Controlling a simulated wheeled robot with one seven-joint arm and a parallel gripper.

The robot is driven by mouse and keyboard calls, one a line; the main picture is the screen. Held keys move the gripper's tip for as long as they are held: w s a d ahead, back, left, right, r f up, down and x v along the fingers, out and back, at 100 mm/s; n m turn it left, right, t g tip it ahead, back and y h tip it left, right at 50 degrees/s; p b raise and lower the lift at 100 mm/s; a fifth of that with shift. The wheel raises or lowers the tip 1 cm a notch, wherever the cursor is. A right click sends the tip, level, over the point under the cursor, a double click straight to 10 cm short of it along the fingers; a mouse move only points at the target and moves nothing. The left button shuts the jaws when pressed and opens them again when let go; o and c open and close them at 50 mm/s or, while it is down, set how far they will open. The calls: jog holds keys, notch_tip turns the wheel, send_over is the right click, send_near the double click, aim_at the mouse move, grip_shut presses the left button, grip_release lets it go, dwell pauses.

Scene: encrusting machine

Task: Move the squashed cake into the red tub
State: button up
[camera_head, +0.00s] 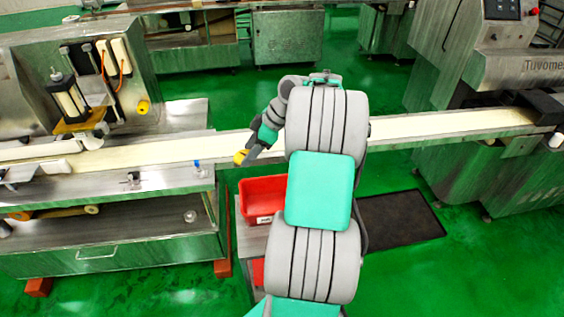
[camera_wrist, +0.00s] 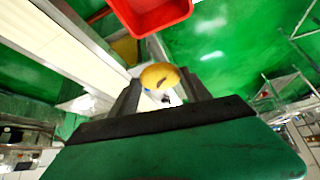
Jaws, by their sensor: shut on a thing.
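The squashed cake is a small yellow-brown lump with a dark mark, held between the fingertips of my gripper (camera_wrist: 160,88). In the wrist view the cake (camera_wrist: 160,77) shows at the ends of the two dark fingers; it also shows in the head view (camera_head: 240,157). My gripper (camera_head: 243,157) is over the near edge of the conveyor belt, above and left of the red tub. The red tub (camera_head: 262,194) is right of the steel machine, partly hidden by my arm. In the wrist view the tub (camera_wrist: 150,14) is at the top, beyond the cake and apart from it.
The pale conveyor belt (camera_head: 420,125) runs across the scene behind the tub. A steel machine with a drawer (camera_head: 105,250) stands at left. Another red container (camera_head: 258,271) shows lower down. A dark mat (camera_head: 402,220) lies on the green floor at right.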

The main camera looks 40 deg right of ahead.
jog(key=s+d+f+n+b, duration=0.1)
jog(key=s+d+f+b, duration=0.1)
jog(key=f, duration=0.3)
jog(key=s+d+f+n+g+b, duration=0.1)
jog(key=s+d+f+b, duration=0.2)
jog(key=d+f+b, duration=0.1)
jog(key=shift+s+d+f+y, duration=0.3)
jog(key=shift+d+f+y, duration=0.1)
jog(key=shift+d+f, duration=0.45)
jog(key=o, duration=1.1)
jog(key=p+v, duration=0.3)
jog(key=v, duration=0.4)
jog(key=shift+s+d+r, duration=0.15)
jog(key=shift+r, duration=0.2)
